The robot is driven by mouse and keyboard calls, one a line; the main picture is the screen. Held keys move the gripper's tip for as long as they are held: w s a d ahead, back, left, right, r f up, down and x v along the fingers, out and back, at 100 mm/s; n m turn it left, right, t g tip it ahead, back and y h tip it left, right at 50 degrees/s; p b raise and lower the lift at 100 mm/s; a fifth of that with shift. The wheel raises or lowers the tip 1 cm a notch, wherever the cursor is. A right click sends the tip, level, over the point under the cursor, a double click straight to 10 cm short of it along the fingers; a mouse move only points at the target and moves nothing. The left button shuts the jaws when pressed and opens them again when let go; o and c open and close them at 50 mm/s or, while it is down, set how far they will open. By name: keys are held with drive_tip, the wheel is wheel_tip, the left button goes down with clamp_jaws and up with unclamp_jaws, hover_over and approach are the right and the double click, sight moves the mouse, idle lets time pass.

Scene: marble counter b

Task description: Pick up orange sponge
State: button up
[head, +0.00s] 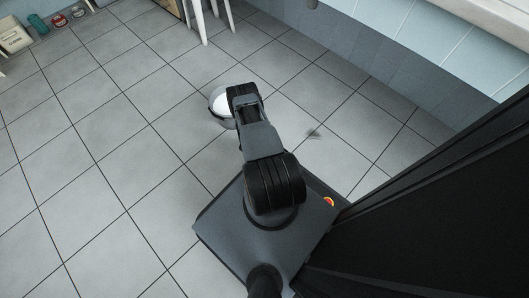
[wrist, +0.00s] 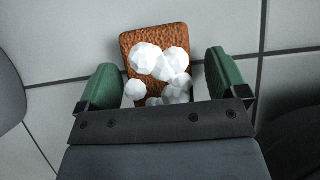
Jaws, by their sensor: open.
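The orange-brown sponge (wrist: 138,44) shows in the wrist view, rough-textured and roughly rectangular, with several white foam-like lumps (wrist: 160,62) over its face. My gripper (wrist: 162,72) is open, with one green finger to the left and one to the right of the sponge. A gap shows on each side, so the fingers look apart from it. The sponge's near end is hidden by the dark gripper bar. I cannot pick out the sponge in the head view, where my arm covers part of the floor.
Grey tiled floor (head: 120,150) is largely clear to the left. A white and grey rounded thing (head: 219,103) shows beside my arm. White legs (head: 199,22) stand at the top. Small items (head: 57,20) sit at top left. A tiled wall (head: 420,60) bounds the right.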

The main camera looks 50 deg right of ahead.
drive_tip(key=shift+c, duration=0.2)
drive_tip(key=c, duration=1)
wheel_tip(320, 180, up, 10)
drive_tip(key=p, duration=0.5)
